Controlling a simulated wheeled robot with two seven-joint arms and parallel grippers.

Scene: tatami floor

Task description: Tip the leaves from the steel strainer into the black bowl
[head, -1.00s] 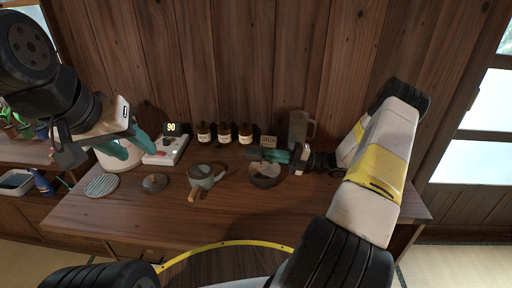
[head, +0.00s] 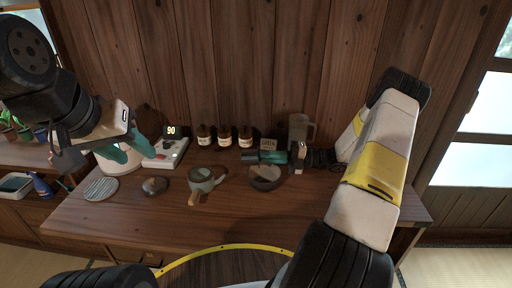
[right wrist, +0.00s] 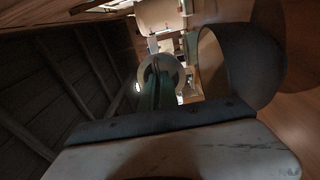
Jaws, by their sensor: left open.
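The black bowl (head: 265,184) stands on the wooden table, right of centre; its inside is partly lit, and I cannot make out leaves in it. My right gripper (head: 275,157) is behind the bowl and a little above the table, with its teal fingers close together. A small dark rounded piece at the fingertips looks like the steel strainer (head: 250,157). In the right wrist view a pale ring shows at the fingertips, and the bowl's dark wall (right wrist: 243,65) is close by on the right.
A green-grey pot with a wooden handle (head: 205,181) stands left of the bowl. A dark round lid (head: 155,186) and a ribbed disc (head: 101,188) lie further left. Brown jars (head: 224,136), a small sign (head: 268,144) and a clear pitcher (head: 300,125) line the back.

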